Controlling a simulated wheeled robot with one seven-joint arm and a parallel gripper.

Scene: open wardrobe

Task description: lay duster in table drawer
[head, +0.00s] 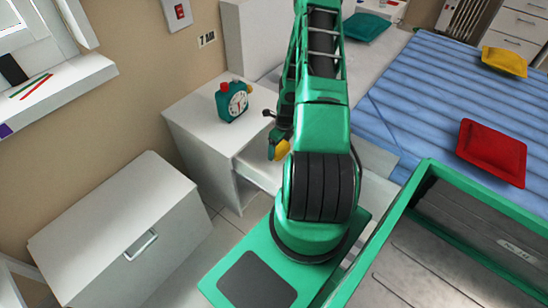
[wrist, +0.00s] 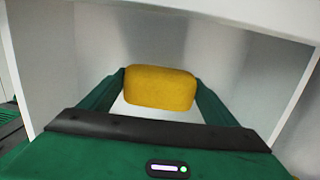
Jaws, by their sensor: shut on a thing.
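The duster (head: 282,150), a yellow rounded block, is in my gripper (head: 275,146) beside the white bedside table (head: 190,118). In the wrist view the duster (wrist: 161,87) sits between the two green fingers of my gripper (wrist: 160,90), which is shut on it. The table drawer (head: 262,176) is pulled out, and the duster is above or at its opening. White walls surround the duster in the wrist view. My arm hides part of the drawer, and I cannot tell whether the duster touches its floor.
A white cabinet (head: 120,235) with a handle stands at the lower left. A blue striped bed (head: 420,90) with a red cushion (head: 492,152) and a yellow cushion (head: 504,61) is at the right.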

